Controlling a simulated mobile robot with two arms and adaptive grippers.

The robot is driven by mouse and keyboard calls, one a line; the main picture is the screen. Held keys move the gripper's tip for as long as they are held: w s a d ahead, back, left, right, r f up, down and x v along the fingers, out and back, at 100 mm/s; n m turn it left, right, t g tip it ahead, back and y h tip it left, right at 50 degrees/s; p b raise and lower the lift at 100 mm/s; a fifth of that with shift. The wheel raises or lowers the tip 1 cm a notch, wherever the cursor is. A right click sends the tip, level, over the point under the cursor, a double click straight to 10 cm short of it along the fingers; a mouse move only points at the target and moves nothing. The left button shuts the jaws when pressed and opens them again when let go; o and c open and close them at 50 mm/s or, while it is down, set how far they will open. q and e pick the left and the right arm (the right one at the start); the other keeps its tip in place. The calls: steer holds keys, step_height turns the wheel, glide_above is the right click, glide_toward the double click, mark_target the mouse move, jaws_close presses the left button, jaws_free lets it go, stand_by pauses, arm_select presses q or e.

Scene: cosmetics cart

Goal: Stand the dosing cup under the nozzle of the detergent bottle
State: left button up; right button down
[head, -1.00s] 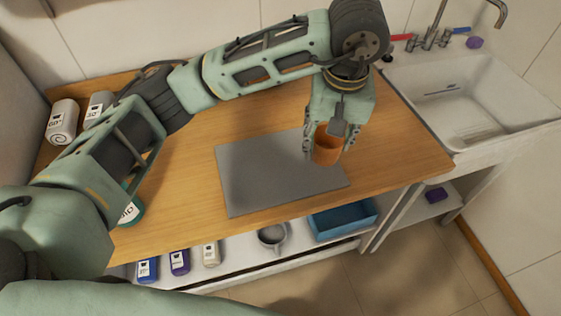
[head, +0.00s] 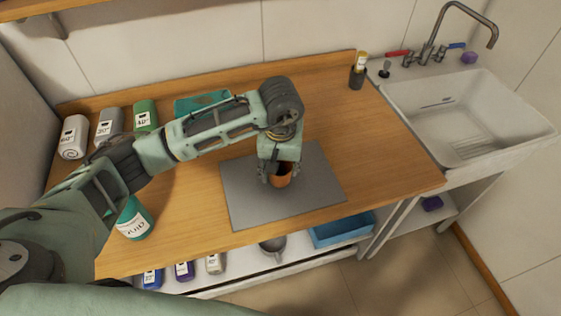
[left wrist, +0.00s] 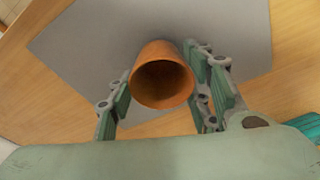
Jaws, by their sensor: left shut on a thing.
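The orange dosing cup (head: 281,180) is between the fingers of my left gripper (head: 277,173), which is shut on it. The cup is over the grey mat; whether it touches the mat is unclear. In the left wrist view the cup (left wrist: 162,82) has its open mouth towards the camera and looks empty, with a finger on each side. A teal bottle with a white label (head: 134,222) stands at the front left of the worktop, its top partly hidden by my arm. I cannot make out a nozzle. My right gripper is not in view.
The grey mat (head: 315,190) lies mid-worktop. A dark holder (head: 357,77) stands by the sink (head: 470,120). The worktop's right side is clear.

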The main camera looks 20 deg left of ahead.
arm_select(q)
steer(key=shift+f, duration=0.1)
steer(key=shift+f, duration=0.1)
steer(key=o, duration=0.9)
steer(key=shift+o, duration=0.2)
